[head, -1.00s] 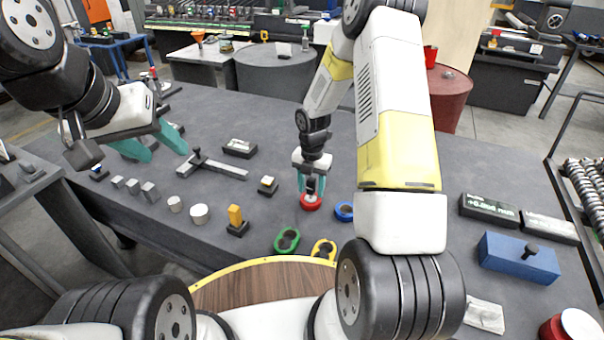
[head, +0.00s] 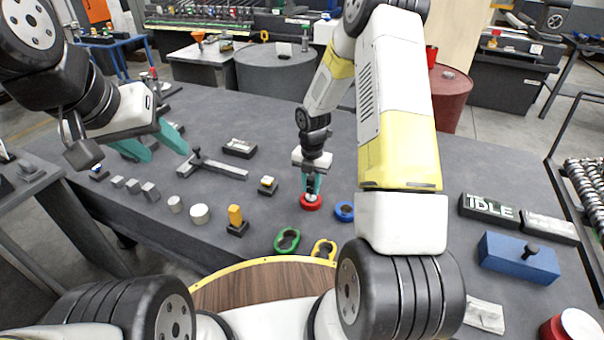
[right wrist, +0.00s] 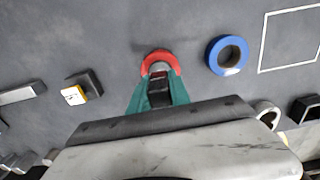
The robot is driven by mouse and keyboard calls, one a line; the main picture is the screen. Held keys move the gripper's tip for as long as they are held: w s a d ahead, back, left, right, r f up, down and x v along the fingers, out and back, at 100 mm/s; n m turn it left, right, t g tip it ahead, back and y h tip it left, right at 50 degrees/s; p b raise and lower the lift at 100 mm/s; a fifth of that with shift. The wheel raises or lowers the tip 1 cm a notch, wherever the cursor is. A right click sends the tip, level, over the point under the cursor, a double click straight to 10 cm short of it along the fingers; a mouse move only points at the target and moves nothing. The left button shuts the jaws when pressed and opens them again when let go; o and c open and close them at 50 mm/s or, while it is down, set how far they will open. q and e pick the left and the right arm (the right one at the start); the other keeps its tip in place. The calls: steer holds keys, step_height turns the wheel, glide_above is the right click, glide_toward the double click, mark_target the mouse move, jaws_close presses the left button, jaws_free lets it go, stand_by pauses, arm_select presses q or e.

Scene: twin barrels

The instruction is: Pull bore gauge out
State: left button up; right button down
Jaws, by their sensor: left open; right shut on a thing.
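My right gripper (head: 312,188) is at the red ring (head: 311,203) on the table, pointing down. In the right wrist view its teal fingers (right wrist: 159,98) are shut on the bore gauge (right wrist: 159,84), a dark body with a silver lower part. The silver part lines up with the opening of the red ring (right wrist: 149,58); I cannot tell how deep it sits. The fingers hide much of the gauge in the head view. My left gripper (head: 168,152) is open and empty above the left part of the table, near a caliper-like tool (head: 215,167).
A blue ring (head: 344,211) lies close to the right of the red one. A display (head: 489,209) reads "IDLE", beside a blue block (head: 518,259). Small blocks and cylinders stand at left.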

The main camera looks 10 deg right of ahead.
steer(key=shift+r, duration=0.55)
steer(key=shift+r, duration=5.35)
